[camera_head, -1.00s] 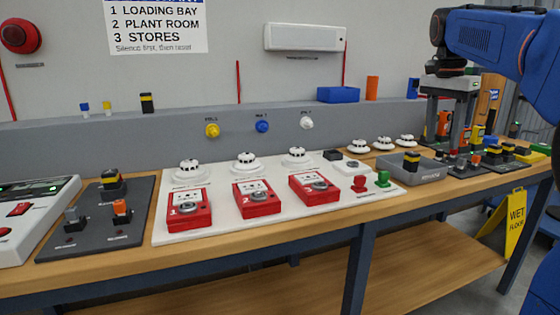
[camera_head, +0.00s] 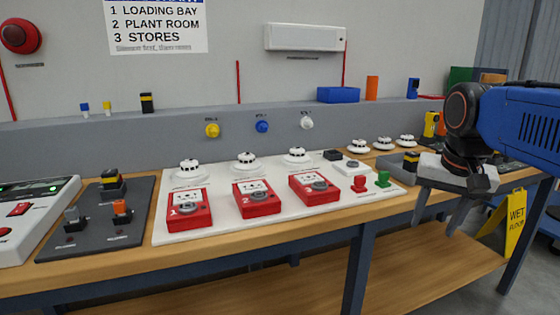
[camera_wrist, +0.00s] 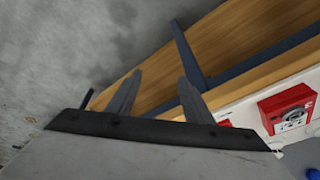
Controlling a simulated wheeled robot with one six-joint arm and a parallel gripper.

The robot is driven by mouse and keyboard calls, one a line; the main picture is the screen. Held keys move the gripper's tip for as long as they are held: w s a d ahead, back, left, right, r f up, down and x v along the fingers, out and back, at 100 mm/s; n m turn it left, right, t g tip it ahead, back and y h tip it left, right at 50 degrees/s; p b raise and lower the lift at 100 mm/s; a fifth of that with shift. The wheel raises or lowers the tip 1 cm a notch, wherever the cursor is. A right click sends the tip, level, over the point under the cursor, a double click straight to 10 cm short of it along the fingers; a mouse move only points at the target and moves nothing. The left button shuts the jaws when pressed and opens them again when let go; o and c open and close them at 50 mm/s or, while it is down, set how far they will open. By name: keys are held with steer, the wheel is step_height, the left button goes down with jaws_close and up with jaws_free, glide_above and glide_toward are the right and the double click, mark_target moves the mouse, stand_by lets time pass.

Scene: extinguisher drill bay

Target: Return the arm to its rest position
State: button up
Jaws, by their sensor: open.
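My gripper (camera_head: 437,214) is at the right in the head view, in front of the bench's front edge, fingers pointing down. Its two grey fingers are apart with nothing between them. In the wrist view the fingers (camera_wrist: 158,97) are also spread and empty, with the bench edge and lower shelf beyond them. My blue arm reaches in from the right edge and hides part of the right end of the bench.
The wooden bench (camera_head: 270,250) carries a white board (camera_head: 225,221) with three red call points, such as one (camera_head: 314,188). A grey tray (camera_head: 393,165) is partly hidden behind my gripper. A yellow wet-floor sign (camera_head: 515,222) stands at the right.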

steer(key=s+a+f+n, duration=0.2)
steer(key=s+f, duration=0.4)
steer(key=f, duration=0.2)
steer(key=s+a+f+n+t, duration=0.1)
steer(key=s+f+n, duration=0.2)
steer(key=s+f, duration=0.3)
step_height(320, 180, down, 2)
steer(key=shift+s+a+f+t+y, duration=0.1)
steer(key=shift+s+a+t+y, duration=0.05)
steer(key=shift+a+t+y, duration=0.2)
